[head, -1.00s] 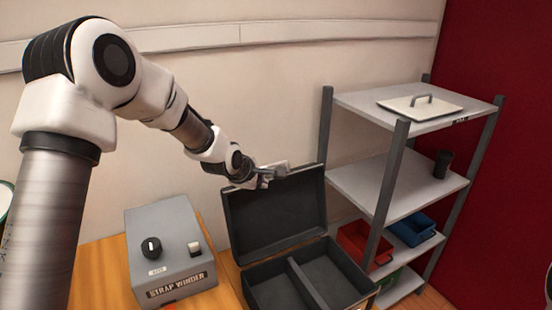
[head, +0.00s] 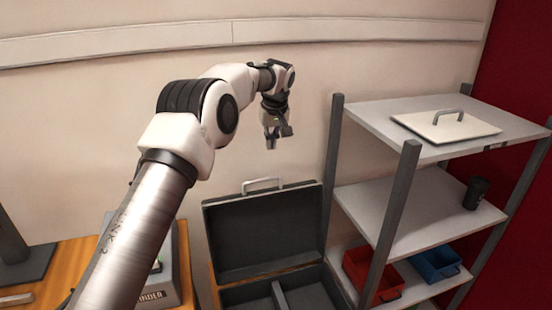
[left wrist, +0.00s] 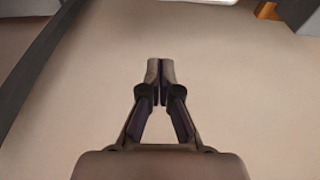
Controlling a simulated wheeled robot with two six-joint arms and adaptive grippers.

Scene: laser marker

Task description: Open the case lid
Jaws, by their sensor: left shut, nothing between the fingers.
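The case is dark grey, and its lid (head: 262,230) stands upright and open at the back, with a light handle (head: 263,184) on its top edge. The case's base (head: 310,292) has a divider and shows empty compartments, cut off at the bottom of the head view. My left gripper (head: 271,146) is above the lid and apart from it, pointing down. In the left wrist view my left gripper (left wrist: 159,62) has its fingers together with nothing between them. My right gripper is not in view.
The strap winder box (head: 165,284) is partly behind my left arm.

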